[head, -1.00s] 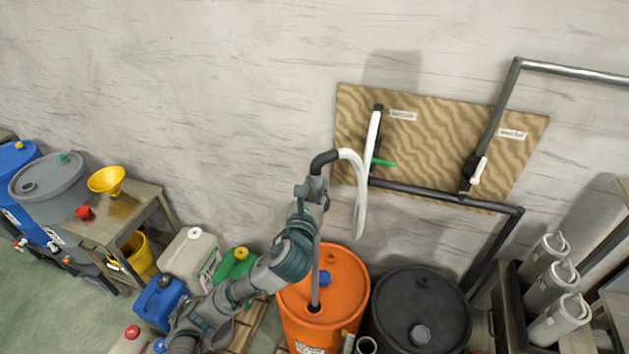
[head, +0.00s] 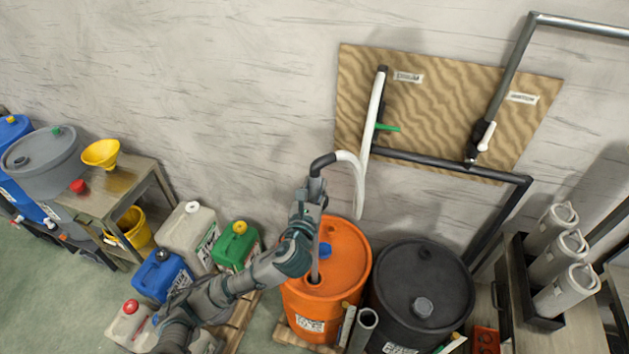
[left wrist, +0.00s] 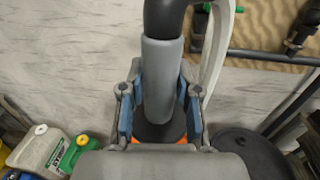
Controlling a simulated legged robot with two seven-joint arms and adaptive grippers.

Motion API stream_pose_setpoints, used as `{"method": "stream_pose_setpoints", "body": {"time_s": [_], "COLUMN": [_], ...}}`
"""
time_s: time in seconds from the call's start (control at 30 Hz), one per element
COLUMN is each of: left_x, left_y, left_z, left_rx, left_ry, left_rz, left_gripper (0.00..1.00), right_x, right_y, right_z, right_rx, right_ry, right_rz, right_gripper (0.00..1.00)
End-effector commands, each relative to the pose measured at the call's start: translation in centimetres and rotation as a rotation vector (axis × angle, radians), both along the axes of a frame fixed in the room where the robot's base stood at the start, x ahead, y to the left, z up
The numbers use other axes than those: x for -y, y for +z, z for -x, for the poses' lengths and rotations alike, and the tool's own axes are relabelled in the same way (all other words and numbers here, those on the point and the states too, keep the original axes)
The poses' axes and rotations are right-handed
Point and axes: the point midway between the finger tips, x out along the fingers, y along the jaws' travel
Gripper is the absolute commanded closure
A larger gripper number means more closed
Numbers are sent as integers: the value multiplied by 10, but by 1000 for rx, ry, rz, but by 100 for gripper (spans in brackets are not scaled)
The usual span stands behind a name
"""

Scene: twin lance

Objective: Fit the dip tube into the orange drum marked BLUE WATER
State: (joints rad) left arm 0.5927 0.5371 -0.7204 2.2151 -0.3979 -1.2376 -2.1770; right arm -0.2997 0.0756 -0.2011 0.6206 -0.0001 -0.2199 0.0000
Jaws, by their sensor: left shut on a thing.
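The dip tube (head: 316,262) is a grey upright pipe with a black elbow (head: 321,163) on top, joined to a white hose (head: 358,190). My left gripper (head: 312,192) is shut around its upper part; the left wrist view shows the tube (left wrist: 161,80) between the blue-padded fingers (left wrist: 160,112). The orange drum (head: 346,280) stands below, with a blue cap (head: 325,250) and a dark opening (head: 314,279) in its lid. The tube's lower end is inside that opening and hidden. The writing on the drum's label is too small to read. My right gripper is not in view.
A black drum (head: 425,300) stands close on the right. Blue, green and white canisters (head: 236,246) stand on the left. The hose runs up to a wooden board (head: 440,110) with pipes on the wall. Small items lean before the drums.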

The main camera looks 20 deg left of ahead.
Motion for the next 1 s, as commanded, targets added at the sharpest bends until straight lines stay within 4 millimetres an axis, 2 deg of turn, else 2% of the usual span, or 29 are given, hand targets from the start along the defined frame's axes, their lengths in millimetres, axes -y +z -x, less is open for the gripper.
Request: {"method": "stream_pose_setpoints", "body": {"time_s": [0.1,1.0], "left_x": [0,0], "left_y": [-18,-134], "left_z": [0,0], "left_rx": [0,1], "left_ry": [1,0], "left_rz": [0,-1], "left_gripper": [100,100], "right_x": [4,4], "right_y": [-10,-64], "right_z": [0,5], "right_rx": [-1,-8], "right_ry": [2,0], "right_rz": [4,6], "right_gripper": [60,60]}}
